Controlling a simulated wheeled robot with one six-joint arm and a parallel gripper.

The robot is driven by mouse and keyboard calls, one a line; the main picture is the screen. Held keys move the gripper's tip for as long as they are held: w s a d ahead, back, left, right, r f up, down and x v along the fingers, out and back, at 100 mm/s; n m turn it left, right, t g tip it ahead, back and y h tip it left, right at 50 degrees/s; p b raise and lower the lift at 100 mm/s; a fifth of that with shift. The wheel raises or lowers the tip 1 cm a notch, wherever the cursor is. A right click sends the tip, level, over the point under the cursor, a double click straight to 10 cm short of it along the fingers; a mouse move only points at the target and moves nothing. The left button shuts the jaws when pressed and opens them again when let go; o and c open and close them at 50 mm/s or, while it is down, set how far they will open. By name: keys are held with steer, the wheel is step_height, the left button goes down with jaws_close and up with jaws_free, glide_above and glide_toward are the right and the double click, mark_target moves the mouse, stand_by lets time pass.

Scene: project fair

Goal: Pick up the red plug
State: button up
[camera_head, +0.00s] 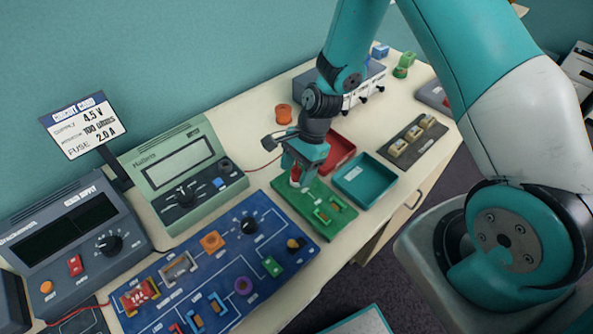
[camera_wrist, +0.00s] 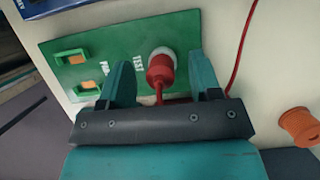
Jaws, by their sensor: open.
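The red plug (camera_wrist: 161,72) stands in a pale round socket on the green board, with a red stem or lead running from it toward my gripper. My gripper (camera_wrist: 160,85) is open, with one teal finger on each side of the plug in the wrist view. I cannot tell whether either finger touches it. In the head view my gripper (camera_head: 297,178) is low over the far left part of the green board (camera_head: 342,220) and hides most of the plug.
A red tray (camera_head: 341,150) and a teal tray (camera_head: 373,197) lie right of the board. A blue circuit panel (camera_head: 185,262) lies to its left. Two meters, a green one (camera_head: 200,150) and a dark power supply (camera_head: 90,215), stand behind. An orange spool (camera_head: 284,114) sits beyond my gripper.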

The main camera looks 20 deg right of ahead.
steer(key=shift+a+f, duration=0.1)
steer(key=shift+f, duration=0.15)
steer(key=c, duration=1)
